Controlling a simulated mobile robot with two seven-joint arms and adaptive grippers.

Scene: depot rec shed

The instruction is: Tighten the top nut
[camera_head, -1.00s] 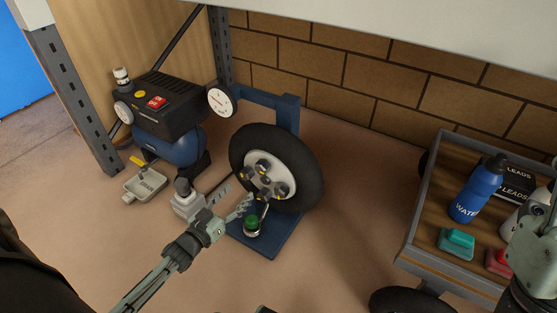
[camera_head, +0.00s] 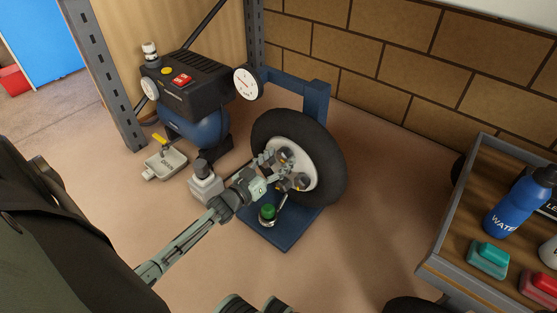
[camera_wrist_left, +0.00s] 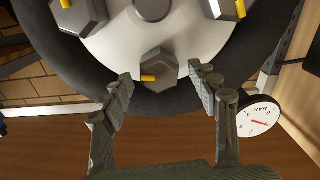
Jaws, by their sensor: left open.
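The wheel (camera_head: 335,190) has a black tyre and a pale hub with several dark nuts, and stands upright on a blue stand (camera_head: 285,234). The top nut (camera_head: 287,154) is on the upper hub, partly behind my fingers. My left gripper (camera_head: 272,167) is open at the hub's left side. In the left wrist view, the fingers of my left gripper (camera_wrist_left: 161,82) are spread on either side of a dark hex nut (camera_wrist_left: 157,66) with a yellow mark; I cannot tell whether they touch it.
A compressor (camera_head: 190,88) with a round gauge (camera_head: 246,84) stands left of the wheel. A grey tray (camera_head: 168,163), a grey container (camera_head: 205,184) and a green-topped object (camera_head: 267,213) are low nearby. A cart (camera_head: 450,278) with a blue bottle (camera_head: 515,206) stands right. Floor between is clear.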

